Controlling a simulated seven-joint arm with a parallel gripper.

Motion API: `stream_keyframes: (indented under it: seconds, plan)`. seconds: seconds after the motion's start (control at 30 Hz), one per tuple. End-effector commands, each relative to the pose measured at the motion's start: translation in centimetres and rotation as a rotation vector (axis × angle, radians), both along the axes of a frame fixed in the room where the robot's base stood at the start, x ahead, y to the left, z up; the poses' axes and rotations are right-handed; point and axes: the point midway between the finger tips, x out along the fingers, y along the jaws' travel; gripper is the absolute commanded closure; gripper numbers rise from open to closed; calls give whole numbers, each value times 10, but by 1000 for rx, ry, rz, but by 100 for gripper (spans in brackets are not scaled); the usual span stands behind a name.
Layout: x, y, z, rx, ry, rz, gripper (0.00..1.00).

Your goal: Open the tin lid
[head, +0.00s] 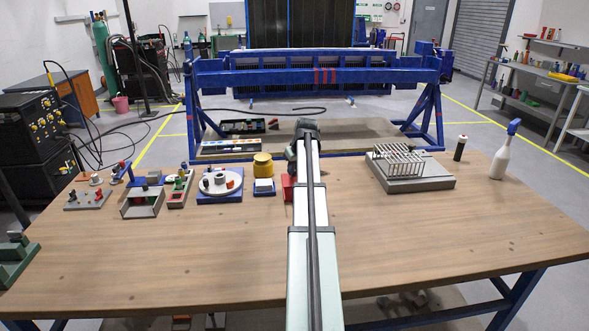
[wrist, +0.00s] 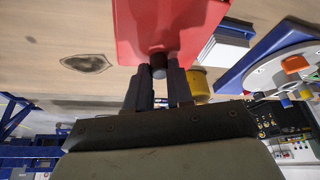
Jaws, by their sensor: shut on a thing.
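A red box-like tin (wrist: 165,25) fills the top middle of the wrist view. It also shows in the head view (head: 288,188), partly hidden behind my arm. A short dark knob (wrist: 158,62) sticks out from the tin's near edge. My gripper (wrist: 159,74) is shut on this knob, one finger on each side. I cannot tell in these views where the lid meets the tin body or whether a gap shows there. In the head view my arm hides the fingertips.
Left of the tin stand a yellow cylinder (head: 263,165), a blue-and-white block (head: 264,187) and a round white rotary plate on a blue base (head: 220,183). A grey fixture with a wire rack (head: 410,170) stands right. The wooden table's front (head: 180,265) is clear.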

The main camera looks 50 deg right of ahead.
Motion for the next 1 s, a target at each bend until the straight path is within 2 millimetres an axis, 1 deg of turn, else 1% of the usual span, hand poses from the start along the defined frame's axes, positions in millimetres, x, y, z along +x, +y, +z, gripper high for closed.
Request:
stream_keyframes:
  seconds: [0.03, 0.1, 0.5, 0.6, 0.67, 0.77, 1.0]
  plan:
    - [0, 0, 0, 1, 0, 0, 93]
    - [0, 0, 0, 1, 0, 0, 100]
    - [0, 1, 0, 1, 0, 0, 100]
    - [-3, 4, 0, 1, 0, 0, 100]
    - [-7, 8, 0, 1, 0, 0, 100]
    - [-19, 20, 0, 2, 0, 1, 100]
    - [-54, 56, -1, 2, 1, 1, 100]
